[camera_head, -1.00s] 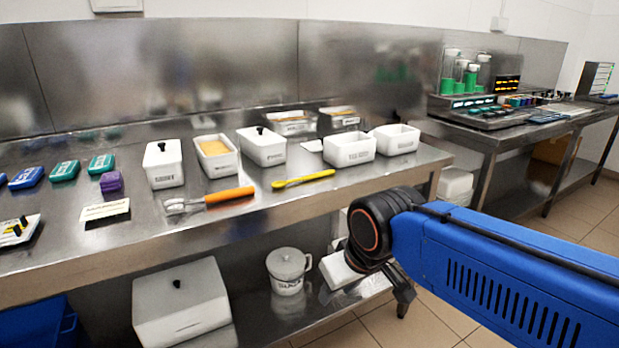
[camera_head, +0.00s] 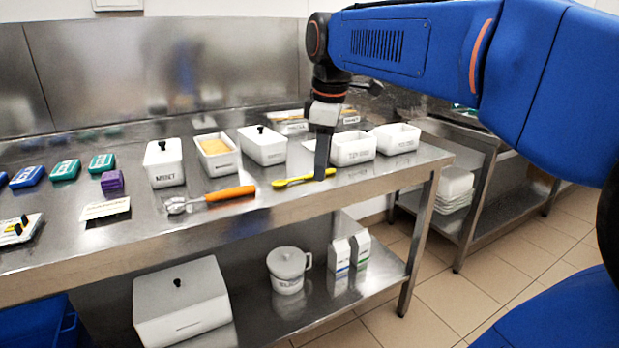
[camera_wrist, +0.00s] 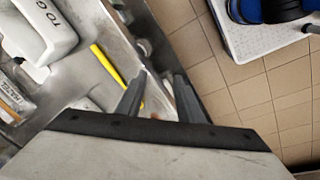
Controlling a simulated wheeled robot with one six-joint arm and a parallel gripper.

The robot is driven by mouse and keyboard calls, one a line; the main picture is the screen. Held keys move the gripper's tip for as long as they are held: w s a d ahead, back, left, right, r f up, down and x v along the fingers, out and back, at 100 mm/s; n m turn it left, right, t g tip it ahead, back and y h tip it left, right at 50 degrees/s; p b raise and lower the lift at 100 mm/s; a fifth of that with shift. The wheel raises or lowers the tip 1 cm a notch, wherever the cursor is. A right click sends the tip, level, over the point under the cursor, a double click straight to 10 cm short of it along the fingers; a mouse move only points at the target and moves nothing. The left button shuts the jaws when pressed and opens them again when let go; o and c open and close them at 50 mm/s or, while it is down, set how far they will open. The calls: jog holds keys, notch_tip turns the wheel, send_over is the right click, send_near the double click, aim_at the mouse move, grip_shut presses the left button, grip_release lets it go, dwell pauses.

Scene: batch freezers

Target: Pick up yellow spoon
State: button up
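The yellow spoon (camera_head: 292,182) lies flat on the steel counter, right of an orange-handled scoop (camera_head: 222,194). My gripper (camera_head: 321,177) points down over the counter's front part, overlapping the spoon's right end in the head view. In the wrist view my gripper (camera_wrist: 158,80) has its two fingers apart, with nothing held between them. There the spoon (camera_wrist: 107,63) lies left of the fingers, one end close to the left finger. I cannot tell how high the fingertips are above the counter.
White tubs stand behind the spoon, the nearest being an open one (camera_head: 352,150). A lidded tub (camera_head: 262,146) is left of it. The counter's front edge (camera_head: 300,212) is close.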

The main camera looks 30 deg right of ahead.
jog(key=w+d+r+n+g, duration=0.2)
jog(key=w+d+r+n, duration=0.5)
jog(key=w+r, duration=0.4)
jog(key=n, duration=0.1)
send_near(307, 177)
jog(key=d, duration=0.1)
jog(key=d+f, duration=0.1)
jog(key=d, duration=0.1)
jog(key=d+f, duration=0.1)
jog(key=d, duration=0.1)
jog(key=shift+w+f, duration=0.1)
jog(key=shift+w, duration=0.15)
jog(key=shift+w+a+f, duration=0.1)
jog(key=shift+a+f, duration=0.05)
jog(key=shift+f, duration=1.2)
jog(key=shift+w+a+f, duration=0.1)
jog(key=shift+a+f, duration=0.1)
jog(key=shift+f, duration=1.15)
jog(key=shift+c, duration=0.7)
grip_shut()
